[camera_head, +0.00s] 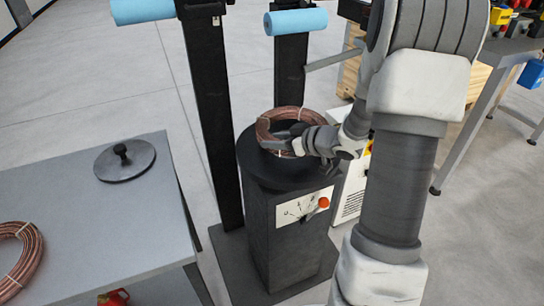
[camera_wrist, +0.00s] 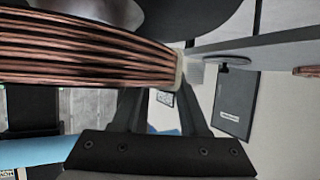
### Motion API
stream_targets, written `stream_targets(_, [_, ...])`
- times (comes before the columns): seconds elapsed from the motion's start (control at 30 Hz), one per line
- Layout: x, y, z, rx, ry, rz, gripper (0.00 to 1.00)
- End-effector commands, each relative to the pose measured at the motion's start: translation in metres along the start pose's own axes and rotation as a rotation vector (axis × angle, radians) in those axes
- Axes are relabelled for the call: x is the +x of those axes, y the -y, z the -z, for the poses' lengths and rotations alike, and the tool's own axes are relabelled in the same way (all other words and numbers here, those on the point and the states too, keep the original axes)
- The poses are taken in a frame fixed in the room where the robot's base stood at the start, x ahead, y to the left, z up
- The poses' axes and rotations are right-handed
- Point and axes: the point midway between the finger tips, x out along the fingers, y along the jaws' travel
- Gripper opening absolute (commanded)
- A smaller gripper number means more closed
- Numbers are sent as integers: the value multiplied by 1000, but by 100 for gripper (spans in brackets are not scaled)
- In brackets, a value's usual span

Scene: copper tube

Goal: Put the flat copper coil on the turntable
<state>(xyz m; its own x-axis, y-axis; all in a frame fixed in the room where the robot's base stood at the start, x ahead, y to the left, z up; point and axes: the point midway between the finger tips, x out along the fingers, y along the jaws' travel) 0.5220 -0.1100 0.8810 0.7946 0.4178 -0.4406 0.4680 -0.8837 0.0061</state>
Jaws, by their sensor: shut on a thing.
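My gripper (camera_head: 300,141) is shut on a copper coil (camera_head: 263,128) tied with pale bands. The coil is over the turntable (camera_head: 270,180), the round dark top of a black pedestal. It looks tilted, and I cannot tell whether its lower edge touches the top. In the wrist view the coil's stacked windings (camera_wrist: 85,52) fill the upper left, with a pale band by my gripper's fingers (camera_wrist: 178,85). My gripper hides part of the coil and of the turntable.
A second copper coil (camera_head: 22,258) and a round grey disc with a black knob (camera_head: 125,162) lie on the grey table (camera_head: 90,235) at left. Black posts (camera_head: 212,120) with blue rollers (camera_head: 296,21) rise beside and behind the pedestal. A panel with a red knob (camera_head: 323,202) is on its front.

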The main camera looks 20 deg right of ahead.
Motion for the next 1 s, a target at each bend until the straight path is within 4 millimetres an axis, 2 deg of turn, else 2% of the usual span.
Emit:
stream_targets(0.1, [12, 0, 1, -4, -5, 0, 0])
stream_targets(0.23, [16, 0, -2, -3, -4, -1, 0])
stream_targets(0.53, [31, 0, -35, -2, -4, -1, 0])
stream_targets(0.73, [31, 0, -35, -3, -4, -2, 0])
stream_targets(0.77, [31, 0, -37, 2, 0, -1, 45])
stream_targets(0.8, [31, 0, -37, 2, 0, -1, 52])
stream_targets(0.83, [31, 0, -37, 2, 0, -1, 56])
stream_targets(1.0, [31, 0, -37, 1, 0, -1, 56])
